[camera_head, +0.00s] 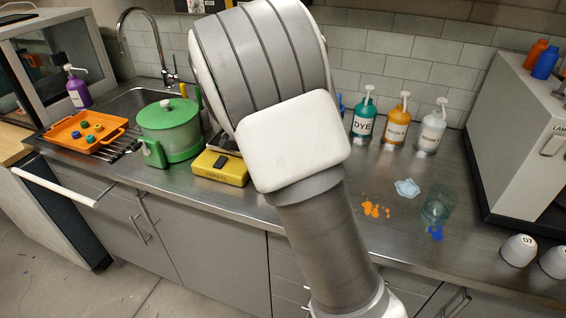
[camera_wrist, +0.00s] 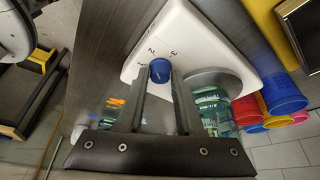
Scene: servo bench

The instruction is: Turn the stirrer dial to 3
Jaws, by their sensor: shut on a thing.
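The white stirrer (camera_wrist: 185,45) shows in the wrist view, with dark printed marks, a 3 among them, beside its dial. The stirrer dial (camera_wrist: 159,66) is a small round blue knob with a pale pointer mark; I cannot tell exactly which number it points at. My gripper (camera_wrist: 161,76) reaches the dial from below in the picture, its two dark fingers shut on it, one at each side. In the head view my arm covers the middle of the bench and hides the stirrer, the dial and the gripper.
A green pot (camera_head: 168,130), a yellow scale (camera_head: 220,168) and an orange tray (camera_head: 72,132) stand left of my arm. Pump bottles (camera_head: 396,120) stand at the back right. A clear beaker (camera_head: 438,204) stands by orange and blue spills. Coloured cups (camera_wrist: 283,94) show at right in the wrist view.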

